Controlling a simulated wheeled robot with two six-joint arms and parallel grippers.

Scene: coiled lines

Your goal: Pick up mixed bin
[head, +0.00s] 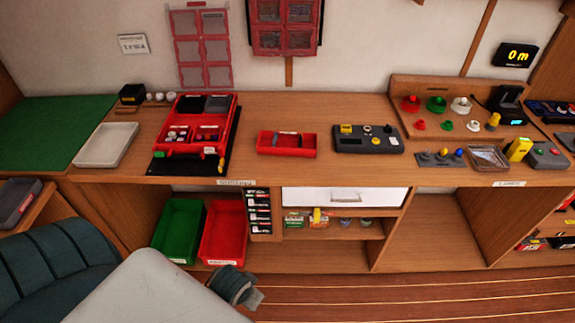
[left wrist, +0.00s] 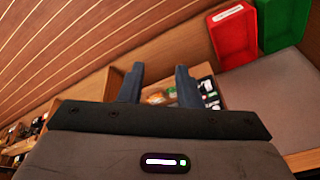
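No label that I can read says which container is the mixed bin. A small red divided bin (head: 286,144) sits on the desk middle with a few small dark and pale items inside. Below the desk at left, a larger red bin (head: 224,232) stands beside a green bin (head: 179,229); both look empty. The red bin (left wrist: 232,36) and green bin (left wrist: 282,24) also show at upper right in the left wrist view. My left gripper (left wrist: 159,68) has its fingers apart with nothing between them. It points toward the low shelf, away from the bins. My right gripper is not in view.
A red divided case (head: 196,124) stands left of the small bin, with a grey control box (head: 367,139) to its right. A pale tray (head: 106,145) lies farther left. A white drawer front (head: 345,196) is under the desk. The right under-desk bay is empty.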

